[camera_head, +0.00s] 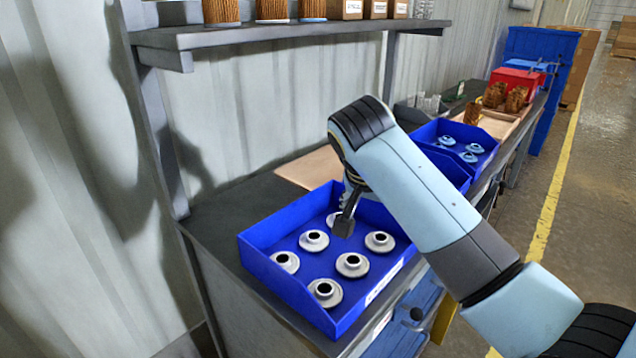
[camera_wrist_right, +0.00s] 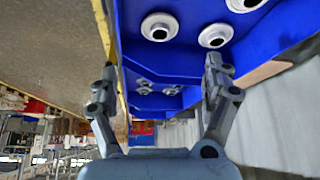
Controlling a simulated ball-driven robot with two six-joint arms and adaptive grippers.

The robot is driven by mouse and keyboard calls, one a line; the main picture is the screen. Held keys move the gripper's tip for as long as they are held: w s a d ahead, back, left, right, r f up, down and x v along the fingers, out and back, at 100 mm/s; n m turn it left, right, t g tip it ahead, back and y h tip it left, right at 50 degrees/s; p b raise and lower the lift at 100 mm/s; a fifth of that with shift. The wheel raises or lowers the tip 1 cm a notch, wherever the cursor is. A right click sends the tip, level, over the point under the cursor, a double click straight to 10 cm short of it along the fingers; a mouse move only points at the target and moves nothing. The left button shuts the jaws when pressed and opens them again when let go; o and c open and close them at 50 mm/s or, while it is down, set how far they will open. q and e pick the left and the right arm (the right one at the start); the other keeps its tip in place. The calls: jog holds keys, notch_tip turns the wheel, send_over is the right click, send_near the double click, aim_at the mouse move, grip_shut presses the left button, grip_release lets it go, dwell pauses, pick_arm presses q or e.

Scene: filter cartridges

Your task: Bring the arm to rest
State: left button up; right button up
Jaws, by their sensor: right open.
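My right arm comes in from the lower right of the head view and bends down at the wrist. My right gripper (camera_head: 346,215) is over the back part of the near blue bin (camera_head: 262,262), partly hidden by my arm. In the right wrist view my right gripper (camera_wrist_right: 161,82) has its two fingers wide apart with nothing between them. The bin holds several grey flanged caps, one of them a cap (camera_head: 352,265) near the middle. My left gripper is not in view.
A second blue bin (camera_head: 436,130) with pale caps stands farther along the bench. Beyond it are a tray (camera_head: 497,122) with brown cartridges and a red bin (camera_head: 516,82). A shelf (camera_head: 290,33) with cartridges and boxes overhangs the bench. The floor at the right is open.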

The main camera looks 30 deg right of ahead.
jog(key=s+a+f+n+y, duration=0.1)
jog(key=s+a+n, duration=0.25)
jog(key=s, duration=0.45)
jog(key=s+a+n+y, duration=0.25)
jog(key=s+n, duration=0.25)
jog(key=s, duration=0.3)
jog(key=s+a+f+n+y, duration=0.1)
jog(key=s+a+n, duration=0.35)
jog(key=s, duration=0.35)
jog(key=s+d+f+g+b, duration=0.1)
jog(key=d+f+b, duration=0.1)
jog(key=f, duration=1.3)
jog(key=s+d+f+b, duration=0.1)
jog(key=d+f+b, duration=0.1)
jog(key=f, duration=1.4)
jog(key=s+f+g+b, duration=0.1)
jog(key=s+f+b, duration=0.1)
jog(key=s+f, duration=1.4)
jog(key=shift+s+d+f, duration=0.2)
jog(key=shift+s+f, duration=0.2)
jog(key=shift+s, duration=0.55)
jog(key=shift+c, duration=0.3)
